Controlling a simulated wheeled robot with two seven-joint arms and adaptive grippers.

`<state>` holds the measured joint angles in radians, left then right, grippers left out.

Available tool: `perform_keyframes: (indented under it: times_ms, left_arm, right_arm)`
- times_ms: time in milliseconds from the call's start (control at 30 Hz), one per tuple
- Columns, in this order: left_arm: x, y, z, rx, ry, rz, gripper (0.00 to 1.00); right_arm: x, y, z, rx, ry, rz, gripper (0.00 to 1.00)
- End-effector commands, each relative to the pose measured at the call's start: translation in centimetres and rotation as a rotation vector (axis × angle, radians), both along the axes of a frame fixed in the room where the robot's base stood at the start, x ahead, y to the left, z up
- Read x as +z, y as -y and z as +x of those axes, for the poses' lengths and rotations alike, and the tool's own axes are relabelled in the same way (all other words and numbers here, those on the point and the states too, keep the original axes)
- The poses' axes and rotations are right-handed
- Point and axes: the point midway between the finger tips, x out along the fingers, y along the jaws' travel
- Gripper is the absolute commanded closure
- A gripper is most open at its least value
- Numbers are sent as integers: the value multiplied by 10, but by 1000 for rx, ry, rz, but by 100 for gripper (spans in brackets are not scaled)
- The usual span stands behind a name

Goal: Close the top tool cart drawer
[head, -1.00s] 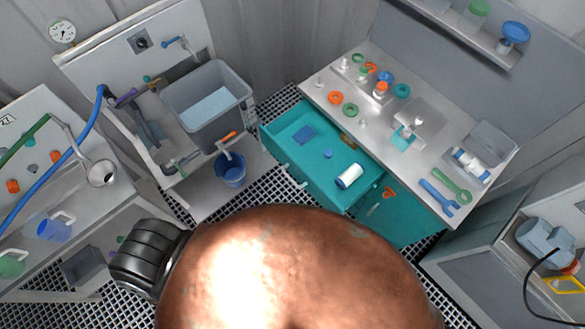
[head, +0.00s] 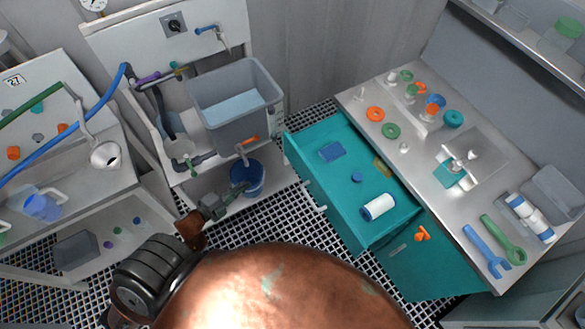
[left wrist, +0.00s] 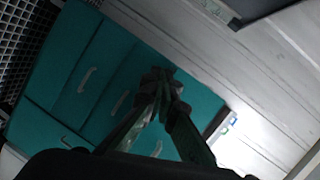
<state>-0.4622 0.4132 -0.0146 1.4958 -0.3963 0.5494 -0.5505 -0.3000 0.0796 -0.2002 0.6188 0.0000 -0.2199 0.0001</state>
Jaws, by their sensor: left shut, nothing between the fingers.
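The top tool cart drawer (head: 342,197) is a teal tray pulled out to the left from under the grey worktop. It holds a blue flat piece (head: 331,152), a small blue cap (head: 357,177), a brass-coloured piece (head: 381,167) and a white roll with blue ends (head: 377,207). My left gripper (head: 226,200) is shut and empty, left of the drawer front and apart from it in the head view. In the left wrist view, its closed fingers (left wrist: 165,84) appear against teal fronts with pale handles (left wrist: 120,103). My right gripper is not in view.
The cart's worktop (head: 420,180) carries coloured rings, a blue wrench (head: 487,252) and a green wrench (head: 503,239). A blue bucket (head: 247,178) stands near my left gripper, below a grey basin (head: 236,104). Open grating floor lies between the bucket and the drawer.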

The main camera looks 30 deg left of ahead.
Motion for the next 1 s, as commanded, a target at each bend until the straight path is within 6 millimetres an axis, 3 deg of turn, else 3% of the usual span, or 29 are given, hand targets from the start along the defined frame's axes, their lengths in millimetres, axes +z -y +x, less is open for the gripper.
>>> perform_keyframes:
  times_ms: [33,133,300,467,1000]
  left_arm:
    - [19,13,5,-83,81,65,100]
    - [62,38,7,-206,211,159,100]
    - [94,59,7,-292,305,225,100]
    - [97,68,21,-296,312,226,100]
    - [96,117,111,-293,310,224,100]
  right_arm:
    - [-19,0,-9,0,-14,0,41]
    - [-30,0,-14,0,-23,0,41]
    - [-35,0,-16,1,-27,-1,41]
    - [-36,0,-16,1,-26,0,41]
    - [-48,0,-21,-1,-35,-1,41]
